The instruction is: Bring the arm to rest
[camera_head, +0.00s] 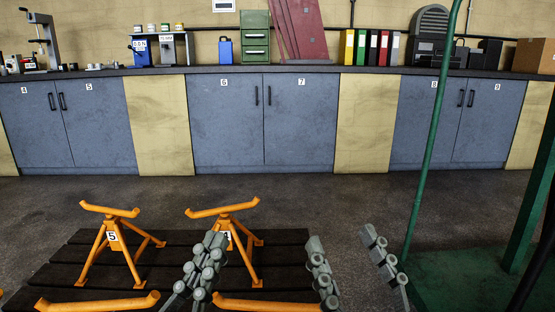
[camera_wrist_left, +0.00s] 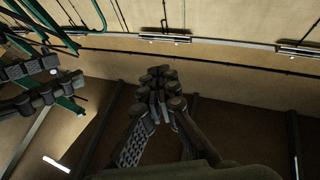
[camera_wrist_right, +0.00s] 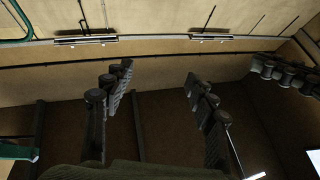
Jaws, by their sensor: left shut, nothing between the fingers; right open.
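My left gripper (camera_head: 207,262) is at the lower middle of the head view, its grey fingers together and upright in front of the right orange stand. The left wrist view shows its fingers (camera_wrist_left: 158,92) closed with nothing between them. My right gripper (camera_head: 350,262) is to its right, fingers wide apart and empty. The right wrist view shows its open fingers (camera_wrist_right: 160,92) against the brown wall. The two grippers are apart from each other. No trolley jack can be made out in these frames.
Orange stands, one numbered 5 (camera_head: 113,240) and another (camera_head: 232,240), stand on a dark slatted platform (camera_head: 62,270). More orange bars show at the bottom edge. A green post (camera_head: 433,130) and green base (camera_head: 455,284) are at right. Blue cabinets (camera_head: 228,135) line the back; floor before them is clear.

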